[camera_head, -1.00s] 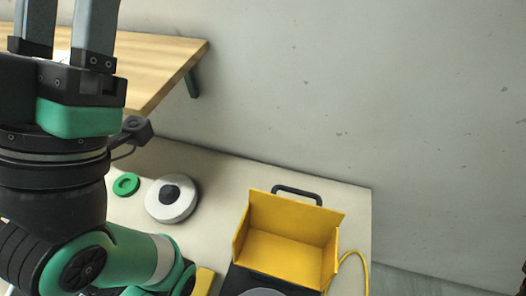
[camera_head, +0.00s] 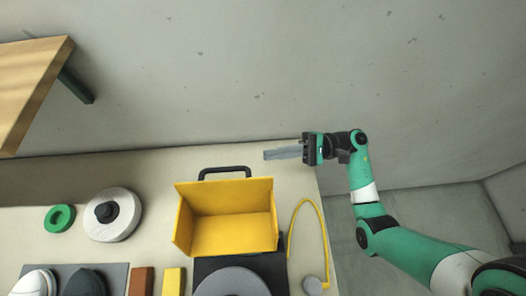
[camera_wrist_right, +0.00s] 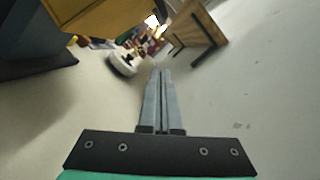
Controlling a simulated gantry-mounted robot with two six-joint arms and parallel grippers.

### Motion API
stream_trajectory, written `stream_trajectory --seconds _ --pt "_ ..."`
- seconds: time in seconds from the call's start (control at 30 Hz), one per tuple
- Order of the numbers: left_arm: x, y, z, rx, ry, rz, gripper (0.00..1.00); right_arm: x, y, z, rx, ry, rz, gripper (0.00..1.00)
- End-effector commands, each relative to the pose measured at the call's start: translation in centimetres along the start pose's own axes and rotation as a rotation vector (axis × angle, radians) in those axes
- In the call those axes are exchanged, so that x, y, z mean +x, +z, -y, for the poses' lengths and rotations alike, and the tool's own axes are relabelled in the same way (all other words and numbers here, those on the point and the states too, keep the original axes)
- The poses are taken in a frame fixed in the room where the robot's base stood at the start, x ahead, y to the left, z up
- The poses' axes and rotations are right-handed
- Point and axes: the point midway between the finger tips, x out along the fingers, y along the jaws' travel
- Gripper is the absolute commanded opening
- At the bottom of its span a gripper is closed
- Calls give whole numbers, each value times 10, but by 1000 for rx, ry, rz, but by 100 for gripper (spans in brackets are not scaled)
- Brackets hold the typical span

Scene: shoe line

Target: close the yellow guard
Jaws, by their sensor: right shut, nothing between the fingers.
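The yellow guard (camera_head: 232,232) stands open like a tilted-up hood above a dark machine base (camera_head: 270,268) with a grey disc. A black handle (camera_head: 222,172) sits at the guard's far edge. My right gripper (camera_head: 266,155) reaches in from the right, behind and right of the guard, apart from it. Its fingers are together and empty, pointing left. In the right wrist view the right gripper (camera_wrist_right: 162,73) shows shut fingers, with part of the yellow guard (camera_wrist_right: 110,18) at upper left. My left gripper is out of view.
A yellow cable (camera_head: 325,235) loops right of the machine. A white round part with a black knob (camera_head: 118,212) and a green ring (camera_head: 59,218) lie at left. Shoes (camera_head: 85,284) and small blocks (camera_head: 141,281) are in front. A grey wall stands behind.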

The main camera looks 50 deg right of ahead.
Motion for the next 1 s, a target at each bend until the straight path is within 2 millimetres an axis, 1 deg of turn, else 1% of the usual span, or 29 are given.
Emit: stream_trajectory --seconds 0.03,0.37,0.4,0.5,0.63,0.77,1.0 --pt "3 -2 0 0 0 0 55 10 3 0 0 4 4 0" --pt "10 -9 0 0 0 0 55 82 2 0 1 3 5 0" --pt "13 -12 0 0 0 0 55 86 8 2 -1 2 3 0" --pt "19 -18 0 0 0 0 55 89 26 3 -2 -1 2 0" --pt "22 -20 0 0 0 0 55 91 37 2 -1 0 2 0" --pt "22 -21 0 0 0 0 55 92 40 1 0 -1 2 0" --pt "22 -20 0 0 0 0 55 92 40 0 0 -1 2 0"
